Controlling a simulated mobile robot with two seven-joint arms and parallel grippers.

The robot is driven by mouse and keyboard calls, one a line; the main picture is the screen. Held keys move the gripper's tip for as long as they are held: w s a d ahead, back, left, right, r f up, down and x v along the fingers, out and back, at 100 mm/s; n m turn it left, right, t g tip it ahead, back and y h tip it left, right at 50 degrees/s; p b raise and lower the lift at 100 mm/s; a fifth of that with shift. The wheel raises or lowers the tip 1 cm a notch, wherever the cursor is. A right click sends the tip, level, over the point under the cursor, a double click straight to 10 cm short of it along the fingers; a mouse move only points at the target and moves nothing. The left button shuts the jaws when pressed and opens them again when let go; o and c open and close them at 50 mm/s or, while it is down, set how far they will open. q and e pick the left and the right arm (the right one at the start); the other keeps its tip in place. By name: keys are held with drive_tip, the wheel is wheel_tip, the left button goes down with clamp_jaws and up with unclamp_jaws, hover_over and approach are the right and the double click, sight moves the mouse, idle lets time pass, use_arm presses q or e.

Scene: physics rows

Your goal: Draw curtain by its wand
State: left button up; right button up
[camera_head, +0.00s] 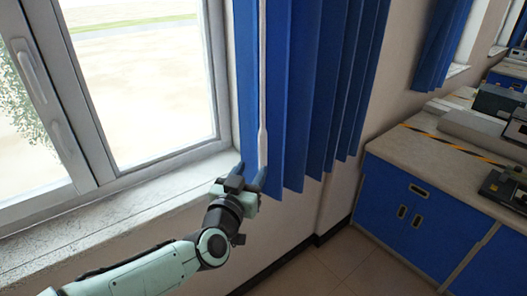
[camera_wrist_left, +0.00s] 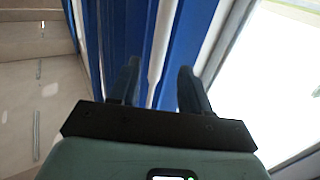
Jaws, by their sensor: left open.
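A blue pleated curtain (camera_head: 303,80) hangs bunched at the right side of the window in the head view. Its white wand (camera_head: 262,95) hangs straight down along the curtain's left part, with a thicker lower section. Whether a finger touches the wand cannot be told. My right gripper is not in view.
The window (camera_head: 140,80) with a grey frame and a stone sill (camera_head: 110,225) lies left of the curtain. A worktop with blue cabinets (camera_head: 415,215) stands at the right, bearing equipment (camera_head: 480,130). Another blue curtain (camera_head: 440,45) hangs farther back.

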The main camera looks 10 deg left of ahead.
sight(261, 156)
use_arm(q)
drive_tip(key=w, duration=0.3)
drive_tip(key=w+p, duration=0.1)
drive_tip(key=w, duration=0.5)
drive_tip(key=shift+d+p, duration=0.3)
drive_tip(key=shift+d, duration=0.05)
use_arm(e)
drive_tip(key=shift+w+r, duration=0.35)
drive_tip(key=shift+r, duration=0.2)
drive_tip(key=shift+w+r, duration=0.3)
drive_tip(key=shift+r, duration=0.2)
use_arm(q)
clamp_jaws()
